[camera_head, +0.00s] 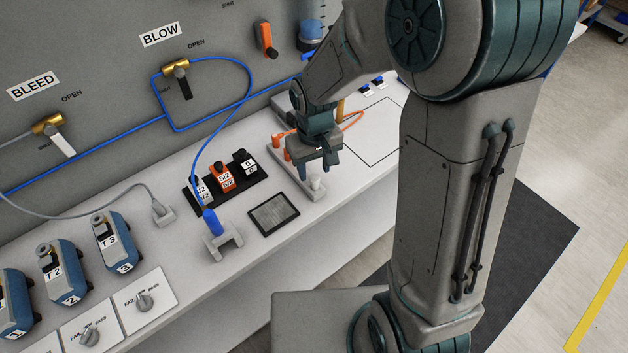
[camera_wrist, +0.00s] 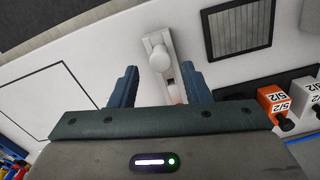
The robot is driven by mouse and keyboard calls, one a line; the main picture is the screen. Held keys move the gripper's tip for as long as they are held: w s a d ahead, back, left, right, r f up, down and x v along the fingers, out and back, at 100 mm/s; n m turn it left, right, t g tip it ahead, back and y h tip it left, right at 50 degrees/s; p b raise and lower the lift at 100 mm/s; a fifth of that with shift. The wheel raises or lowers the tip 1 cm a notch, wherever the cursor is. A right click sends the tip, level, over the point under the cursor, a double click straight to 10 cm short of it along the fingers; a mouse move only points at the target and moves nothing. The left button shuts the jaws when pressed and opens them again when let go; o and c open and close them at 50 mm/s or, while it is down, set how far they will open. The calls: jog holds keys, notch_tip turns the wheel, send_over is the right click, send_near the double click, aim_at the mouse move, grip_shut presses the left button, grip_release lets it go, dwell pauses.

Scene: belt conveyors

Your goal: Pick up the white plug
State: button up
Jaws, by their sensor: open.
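The white plug (camera_head: 316,184) stands upright at the near end of a narrow light-grey rack (camera_head: 312,197) on the bench. In the wrist view the white plug (camera_wrist: 160,58) shows just beyond and between my fingertips, on the rack strip (camera_wrist: 149,38). My gripper (camera_head: 318,168) is open and empty, pointing down over the rack, close to the plug. In the wrist view my gripper (camera_wrist: 160,70) has one finger on each side of the rack's line. I cannot tell whether the fingers are level with the plug's sides.
Orange plugs (camera_head: 281,141) stand on the rack's far part. A dark square mat (camera_head: 273,214) lies left of the rack, and a black strip with labelled valve blocks (camera_head: 222,178) is behind it. A clear outlined area (camera_head: 375,130) lies to the right.

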aim_at(314, 177)
jog(key=shift+s+f, duration=0.15)
jog(key=shift+f, duration=1.7)
grip_shut()
